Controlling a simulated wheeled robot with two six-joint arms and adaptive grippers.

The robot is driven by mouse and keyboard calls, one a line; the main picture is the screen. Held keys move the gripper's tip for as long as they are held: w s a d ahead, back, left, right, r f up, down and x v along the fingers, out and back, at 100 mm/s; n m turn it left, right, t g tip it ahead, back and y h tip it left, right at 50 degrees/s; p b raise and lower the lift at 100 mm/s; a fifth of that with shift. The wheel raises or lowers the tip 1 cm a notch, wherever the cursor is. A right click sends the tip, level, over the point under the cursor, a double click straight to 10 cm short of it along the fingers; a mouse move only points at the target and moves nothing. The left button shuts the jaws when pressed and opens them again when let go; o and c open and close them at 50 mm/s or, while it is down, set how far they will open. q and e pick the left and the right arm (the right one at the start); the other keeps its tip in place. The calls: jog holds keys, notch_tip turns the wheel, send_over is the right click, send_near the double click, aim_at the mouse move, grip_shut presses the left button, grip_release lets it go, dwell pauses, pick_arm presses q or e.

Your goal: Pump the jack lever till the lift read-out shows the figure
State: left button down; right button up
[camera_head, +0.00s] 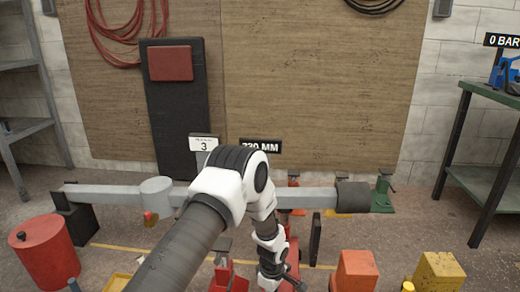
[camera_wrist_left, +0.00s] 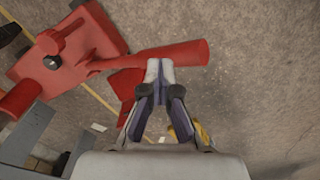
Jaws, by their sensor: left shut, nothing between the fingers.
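The red jack (camera_wrist_left: 70,50) lies at the upper left of the left wrist view, and its red lever (camera_wrist_left: 170,55) reaches right from it. My left gripper (camera_wrist_left: 158,68) is shut and empty, with its tips at the lever's lower edge in the picture; I cannot tell whether they touch. In the head view red jack parts (camera_head: 229,276) show low down, partly hidden behind my left arm. My right gripper is not in view.
A grey beam (camera_head: 310,198) crosses behind my left arm. A red drum (camera_head: 45,250) stands at left, orange (camera_head: 356,272) and yellow (camera_head: 438,272) blocks at lower right. Floor between beam and bench is open.

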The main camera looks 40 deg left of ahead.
pick_arm(q)
notch_tip(320, 180, down, 9)
jog(key=b, duration=0.4)
notch_tip(320, 180, up, 9)
jog(key=p, duration=0.9)
jog(key=shift+s+p, duration=0.1)
jog(key=shift+p, duration=0.2)
jog(key=shift+r, duration=0.1)
notch_tip(320, 180, up, 5)
jog(key=p, duration=0.5)
jog(key=shift+p, duration=0.4)
jog(key=shift+d, duration=0.15)
dwell(0.5)
